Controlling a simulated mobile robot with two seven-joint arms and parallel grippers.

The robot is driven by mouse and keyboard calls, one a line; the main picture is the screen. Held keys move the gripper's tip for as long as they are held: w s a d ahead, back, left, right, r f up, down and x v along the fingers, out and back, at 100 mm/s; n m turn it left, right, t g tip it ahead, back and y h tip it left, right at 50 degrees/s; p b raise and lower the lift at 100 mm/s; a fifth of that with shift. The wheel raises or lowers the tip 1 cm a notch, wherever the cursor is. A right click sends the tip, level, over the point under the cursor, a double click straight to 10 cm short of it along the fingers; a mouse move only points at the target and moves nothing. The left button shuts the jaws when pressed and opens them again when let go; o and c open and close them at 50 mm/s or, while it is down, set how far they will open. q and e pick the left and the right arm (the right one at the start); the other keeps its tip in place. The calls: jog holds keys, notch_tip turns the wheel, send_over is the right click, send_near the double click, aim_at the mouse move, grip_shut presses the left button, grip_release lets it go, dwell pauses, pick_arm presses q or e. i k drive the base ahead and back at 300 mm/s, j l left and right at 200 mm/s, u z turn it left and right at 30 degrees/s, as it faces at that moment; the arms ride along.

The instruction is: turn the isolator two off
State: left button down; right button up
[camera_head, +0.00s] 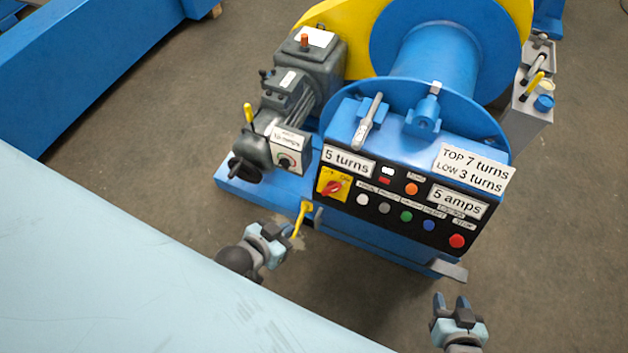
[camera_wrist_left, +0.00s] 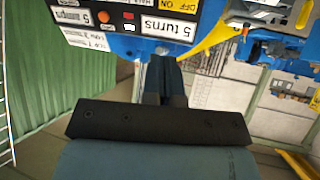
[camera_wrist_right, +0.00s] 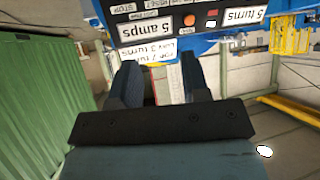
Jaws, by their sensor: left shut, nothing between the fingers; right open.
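The red rotary switch (camera_head: 333,187) sits on a yellow plate at the left end of the black control panel (camera_head: 395,212). The plate carries ON and OFF lettering, which also shows at the top of the left wrist view on the yellow plate (camera_wrist_left: 293,12). I cannot tell for certain which way its handle points, or which isolator is number two. My left gripper (camera_head: 268,232) is shut and empty, below and left of the switch, apart from it. My right gripper (camera_head: 452,306) is open and empty, below the panel's right end.
A yellow lever (camera_head: 303,217) hangs beside my left gripper. A dark knob (camera_head: 285,161) is on the motor's labelled box. Several coloured buttons line the panel. Floor at lower right is clear.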

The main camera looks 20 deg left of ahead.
aim_at(332, 186)
jog(key=j, duration=0.85)
jog(key=k+j, duration=0.1)
jog(key=j, duration=0.8)
